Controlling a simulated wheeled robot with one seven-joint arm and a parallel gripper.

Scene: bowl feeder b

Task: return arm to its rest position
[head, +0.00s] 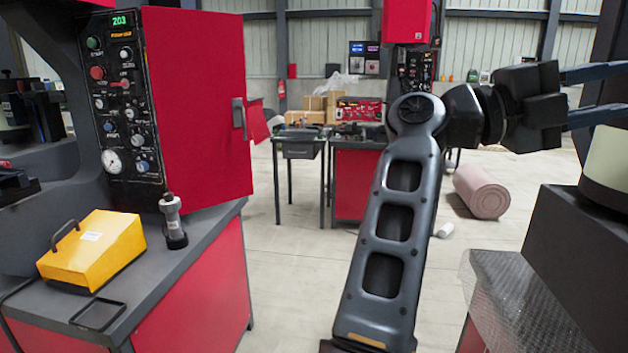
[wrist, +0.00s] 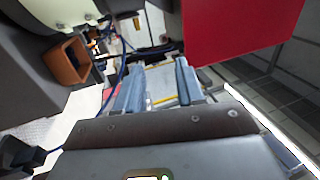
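My gripper (head: 596,94) is at the upper right of the head view, with its two blue-grey fingers pointing right. The fingers are apart with a clear gap and nothing between them. My arm rises from the bottom centre, and its wrist bends to the right. In the wrist view, the two fingers of the gripper (wrist: 160,86) also stand apart and empty. Beyond them are blurred machine parts and a blue cable (wrist: 122,68).
A dark machine block (head: 575,250) with a pale cylinder (head: 607,165) stands below the gripper at right. At left are a red cabinet (head: 195,105), a yellow box (head: 92,252) and a grey-black cylinder (head: 173,220) on a bench. Open floor lies between, with a pink roll (head: 481,191) behind.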

